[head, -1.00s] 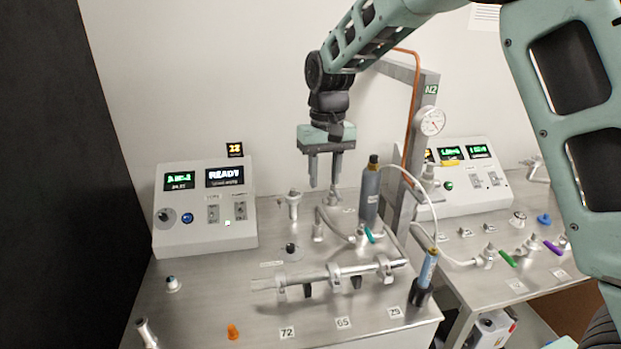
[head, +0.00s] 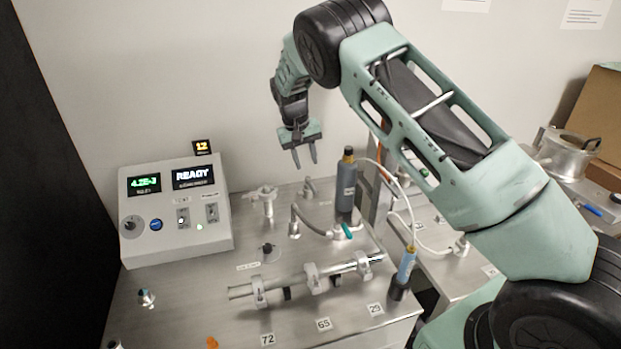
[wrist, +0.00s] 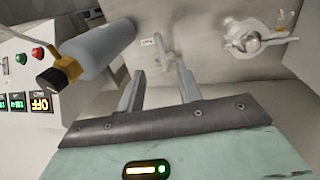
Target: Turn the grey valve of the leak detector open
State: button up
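A pale grey valve (head: 264,197) with a wing-like handle stands upright on the bench, right of the console reading READY (head: 177,209). It seems to be the valve with the flat lever at the upper right of the wrist view (wrist: 245,36). My gripper (head: 305,158) is open and empty above the back of the bench, up and to the right of the valve in the head view. Its two fingers also show in the wrist view (wrist: 160,88), apart with nothing between them. A small bent pipe (wrist: 165,45) lies beyond the fingertips. The valve handle's exact setting is hard to tell.
A dark grey cylinder (head: 346,187) stands right of the gripper, near a teal-handled valve (head: 346,231). A clamped horizontal tube (head: 313,276) and a blue-labelled bottle (head: 406,266) are nearer the front.

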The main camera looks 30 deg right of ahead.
aim_at(312, 187)
jog(key=f+p, duration=0.1)
jog(key=f, duration=0.2)
jog(key=d+f, duration=0.1)
jog(key=f, duration=0.1)
jog(key=f+p, duration=0.1)
jog(key=f, duration=0.2)
jog(key=shift+s+d+f+p, duration=0.15)
jog(key=shift+d+f+p, duration=0.15)
jog(key=shift+d+f, duration=0.05)
grip_shut()
